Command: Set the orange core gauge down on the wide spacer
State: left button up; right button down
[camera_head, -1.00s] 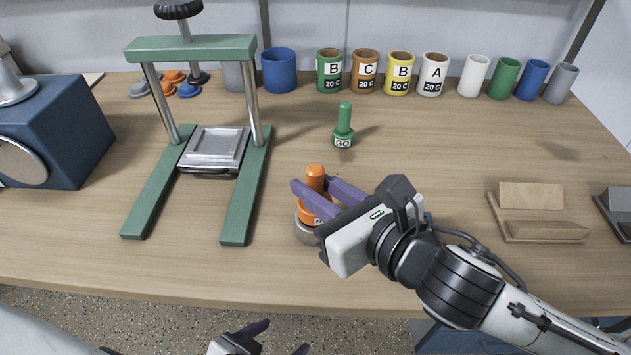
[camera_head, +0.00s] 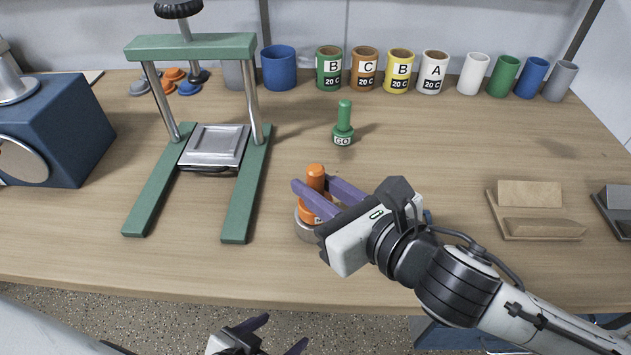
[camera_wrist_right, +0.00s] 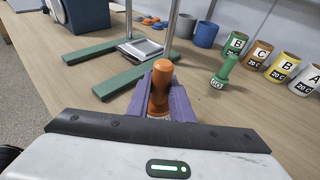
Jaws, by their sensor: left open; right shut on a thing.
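The orange core gauge (camera_head: 315,178) stands upright between the purple fingers of my right gripper (camera_head: 328,190), which is shut on it. It also shows in the right wrist view (camera_wrist_right: 159,88), between the fingers. The wide spacer (camera_head: 303,230) is a grey round piece directly under the gauge. The gauge's lower flange seems to be on or just above the spacer; the fingers and the gripper body hide part of both, so contact is unclear. My left gripper (camera_head: 278,335) is open and empty, low at the bottom edge, in front of the table.
A green GO gauge (camera_head: 343,125) stands behind the orange one. A green press frame (camera_head: 190,48) is to the left, beside a blue machine (camera_head: 60,130). Labelled cups (camera_head: 365,72) line the back. A wooden holder (camera_head: 535,212) is at right. Table between is clear.

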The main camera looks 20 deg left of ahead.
jog(key=c, duration=1.5)
grip_release()
